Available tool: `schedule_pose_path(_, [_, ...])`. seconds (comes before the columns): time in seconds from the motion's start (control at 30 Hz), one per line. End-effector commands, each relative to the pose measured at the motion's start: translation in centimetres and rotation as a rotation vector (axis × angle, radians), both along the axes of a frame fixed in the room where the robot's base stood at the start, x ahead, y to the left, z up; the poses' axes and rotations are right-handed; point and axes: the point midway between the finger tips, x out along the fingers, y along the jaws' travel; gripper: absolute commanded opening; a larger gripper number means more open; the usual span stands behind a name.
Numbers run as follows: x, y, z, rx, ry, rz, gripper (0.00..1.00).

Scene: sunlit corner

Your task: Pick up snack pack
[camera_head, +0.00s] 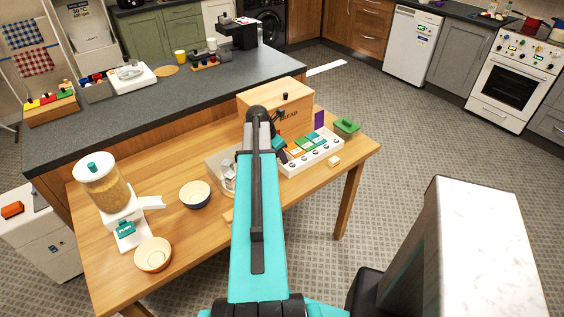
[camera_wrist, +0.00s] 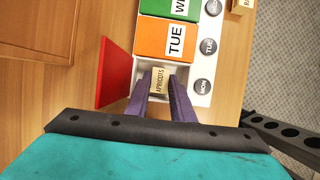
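The snack pack (camera_wrist: 158,82), a small cream block lettered APRICOTS, sits in the open white MON compartment in the wrist view. The compartment belongs to a white day-labelled box (camera_head: 318,158), also in the wrist view (camera_wrist: 202,62). A red lid (camera_wrist: 116,74) stands open on the left of that compartment. My gripper (camera_wrist: 159,84) is open, with its purple fingers reaching down on either side of the pack. I cannot tell whether they touch it. In the head view my arm hides the pack and the fingertips.
The TUE (camera_wrist: 166,40) and WED (camera_wrist: 172,8) lids are closed. Another small cream pack (camera_head: 333,161) lies on the table (camera_head: 175,240) beside the box. A bread box (camera_head: 270,98) stands behind, and a green container (camera_head: 346,127) is at the right. A blue bowl (camera_head: 195,194) stands left.

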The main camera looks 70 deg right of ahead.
Motion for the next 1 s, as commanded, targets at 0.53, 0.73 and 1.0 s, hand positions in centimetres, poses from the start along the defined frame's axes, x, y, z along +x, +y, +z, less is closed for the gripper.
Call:
schedule_pose_path(0.53, [0.1, 0.0, 0.6, -0.001, 0.000, 0.000, 0.00])
schedule_pose_path(0.73, [0.1, 0.0, 2.1, -0.002, -0.001, 0.000, 0.00])
schedule_pose_path(1.0, [0.1, -0.1, 5.4, -0.002, -0.002, 0.001, 0.00])
